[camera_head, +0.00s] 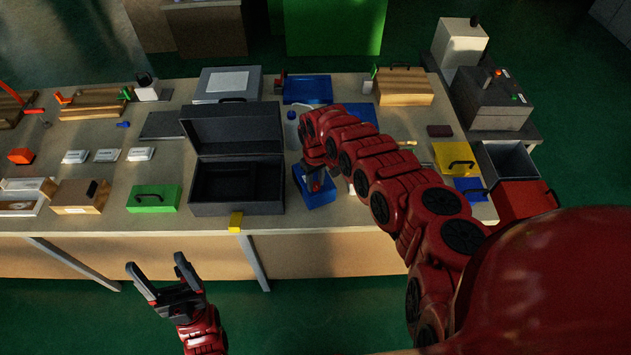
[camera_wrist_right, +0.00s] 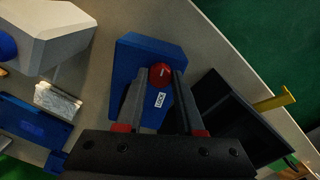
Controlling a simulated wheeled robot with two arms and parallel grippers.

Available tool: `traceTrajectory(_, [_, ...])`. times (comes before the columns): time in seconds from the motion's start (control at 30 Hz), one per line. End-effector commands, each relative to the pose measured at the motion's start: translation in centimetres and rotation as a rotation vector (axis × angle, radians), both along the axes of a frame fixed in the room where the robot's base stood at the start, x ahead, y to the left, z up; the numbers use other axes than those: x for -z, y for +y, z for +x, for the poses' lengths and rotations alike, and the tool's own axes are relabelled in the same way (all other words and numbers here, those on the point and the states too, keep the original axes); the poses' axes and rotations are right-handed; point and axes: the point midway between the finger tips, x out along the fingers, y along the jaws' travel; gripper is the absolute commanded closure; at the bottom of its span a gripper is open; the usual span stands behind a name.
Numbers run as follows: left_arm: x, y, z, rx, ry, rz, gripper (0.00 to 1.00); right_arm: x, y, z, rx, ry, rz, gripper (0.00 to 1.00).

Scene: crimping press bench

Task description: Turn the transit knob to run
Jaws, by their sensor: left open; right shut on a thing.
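The transit knob (camera_wrist_right: 161,72) is a small red round knob with a pale mark, on top of a blue box (camera_wrist_right: 150,52). A white label reading LOCK (camera_wrist_right: 160,100) sits beside it. In the head view the blue box (camera_head: 318,198) stands near the bench's front edge, and my right gripper (camera_head: 314,182) is over it, hiding the knob. In the right wrist view my right gripper (camera_wrist_right: 158,80) has its fingers on either side of the knob and is shut on it. My left gripper (camera_head: 154,275) is open and empty, in front of the bench. No run label is readable.
A green box (camera_head: 153,198) lies further left. My right arm covers the bench to the right.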

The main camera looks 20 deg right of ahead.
Motion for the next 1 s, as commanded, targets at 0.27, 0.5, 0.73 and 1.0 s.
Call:
traceTrajectory(0.27, [0.2, 0.0, 0.0, 0.0, 0.0, 0.0, 0.25, 0.1, 0.0, 0.0, -0.022, -0.001, 0.0, 1.0])
traceTrajectory(0.5, [1.1, 0.0, 0.0, 0.0, 0.0, 0.0, 0.25, 0.3, -0.1, -0.1, -0.137, 0.001, 0.0, 1.0])
traceTrajectory(0.73, [2.4, 0.0, 0.0, 0.0, 0.0, 0.0, 0.25, 0.3, 0.0, -0.1, -0.334, 0.002, -0.001, 1.0])
traceTrajectory(1.0, [3.8, 0.0, 0.0, 0.0, 0.0, 0.0, 0.25, 0.3, 0.0, 0.0, -0.593, 0.001, 0.0, 1.0])
